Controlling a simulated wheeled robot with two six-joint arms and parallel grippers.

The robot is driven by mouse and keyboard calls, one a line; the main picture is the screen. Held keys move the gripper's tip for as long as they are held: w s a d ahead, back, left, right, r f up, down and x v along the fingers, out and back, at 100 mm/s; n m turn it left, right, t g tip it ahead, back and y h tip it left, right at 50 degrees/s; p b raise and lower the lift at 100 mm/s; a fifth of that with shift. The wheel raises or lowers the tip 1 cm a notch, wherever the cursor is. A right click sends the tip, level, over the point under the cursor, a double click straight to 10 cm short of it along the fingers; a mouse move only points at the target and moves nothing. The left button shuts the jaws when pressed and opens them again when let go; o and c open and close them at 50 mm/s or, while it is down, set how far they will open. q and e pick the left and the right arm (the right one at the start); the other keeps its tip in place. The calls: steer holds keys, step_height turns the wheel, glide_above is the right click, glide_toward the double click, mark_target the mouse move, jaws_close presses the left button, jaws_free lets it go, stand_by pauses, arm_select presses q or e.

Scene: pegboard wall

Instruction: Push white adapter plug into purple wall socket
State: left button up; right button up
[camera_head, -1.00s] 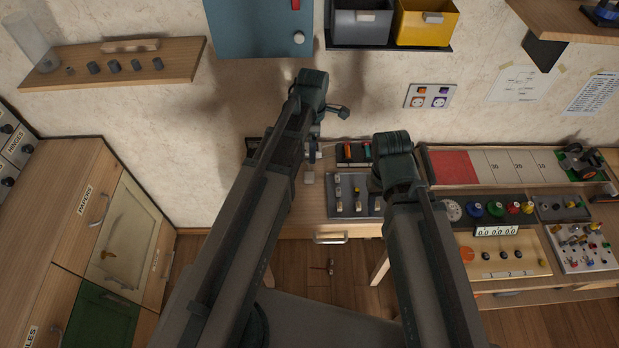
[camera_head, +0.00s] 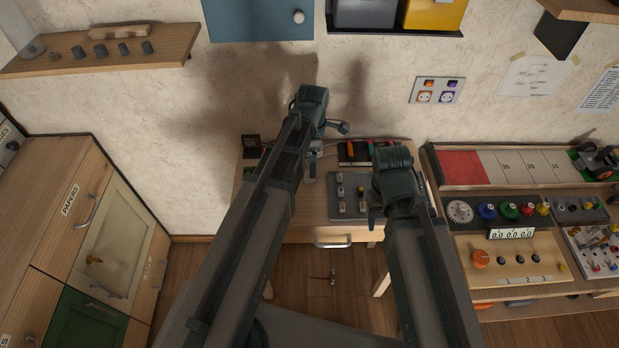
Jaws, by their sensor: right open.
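The wall socket plate (camera_head: 437,90) is on the wall right of centre. Its right socket, with purple trim (camera_head: 448,96), is beside an orange one (camera_head: 424,96); both faces look empty. I cannot make out the white adapter plug for sure. My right gripper (camera_head: 373,214) points down over the desk by the grey switch panel, open, mostly hidden by its own wrist. My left gripper (camera_head: 311,166) is over the desk's left part, largely hidden by its arm; its jaws cannot be read. Both grippers are below the socket plate in the picture and apart from it.
A grey switch panel (camera_head: 349,196) lies on the small desk. A workbench (camera_head: 500,220) with knobs and a display stands at right. Grey and yellow bins (camera_head: 435,14) hang above. A wooden cabinet (camera_head: 60,190) stands at left. The wall around the sockets is clear.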

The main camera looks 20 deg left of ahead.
arm_select(q)
steer(key=shift+f, duration=0.1)
steer(key=f+b, duration=0.5)
steer(key=shift+s+a+f, duration=0.15)
steer(key=shift+s, duration=0.05)
jaws_close()
stand_by(0.5)
steer(key=shift+r, duration=0.3)
